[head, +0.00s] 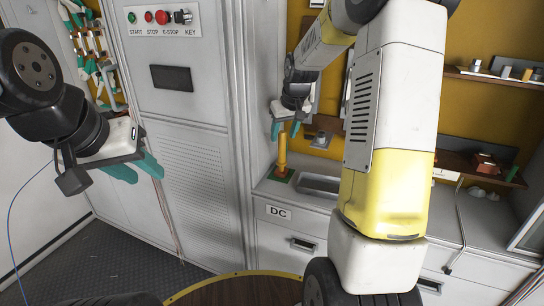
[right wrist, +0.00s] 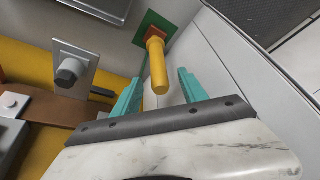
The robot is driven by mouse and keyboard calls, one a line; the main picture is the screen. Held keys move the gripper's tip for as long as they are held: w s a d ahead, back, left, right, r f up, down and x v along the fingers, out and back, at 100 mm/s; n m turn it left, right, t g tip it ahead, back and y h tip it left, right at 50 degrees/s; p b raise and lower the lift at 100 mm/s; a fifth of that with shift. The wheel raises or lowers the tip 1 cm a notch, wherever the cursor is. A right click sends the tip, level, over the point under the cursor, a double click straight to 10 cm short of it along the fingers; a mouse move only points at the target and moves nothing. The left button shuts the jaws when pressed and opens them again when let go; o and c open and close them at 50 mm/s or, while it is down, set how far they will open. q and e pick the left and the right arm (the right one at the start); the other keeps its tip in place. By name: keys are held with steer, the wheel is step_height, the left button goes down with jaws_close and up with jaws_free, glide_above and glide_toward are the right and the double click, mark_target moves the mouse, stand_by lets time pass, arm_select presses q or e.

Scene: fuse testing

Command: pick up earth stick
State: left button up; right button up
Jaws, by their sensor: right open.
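A yellow upright stick (head: 282,152), which looks to be the earth stick, stands on a green base (head: 281,174) on the counter at the cabinet wall. In the right wrist view the stick (right wrist: 157,68) shows between the two teal fingers. My right gripper (head: 285,129) is open above the stick's top end, with a finger to each side in the picture. The right wrist view shows gaps between the stick and both fingers (right wrist: 160,80). My left gripper (head: 141,170) is at the left, in front of the grey cabinet, with its fingers apart and nothing between them.
The grey cabinet (head: 185,110) with buttons stands left of the stick. A recessed metal tray (head: 320,184) lies right of it on the counter. A metal block with a knob (right wrist: 70,72) is near the stick. Shelves (head: 485,77) with small parts hang at right.

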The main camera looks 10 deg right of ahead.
mark_target(282, 143)
steer(key=x, duration=0.5)
steer(key=shift+s+d, duration=0.1)
steer(key=shift+s, duration=0.15)
jaws_close()
stand_by(1.1)
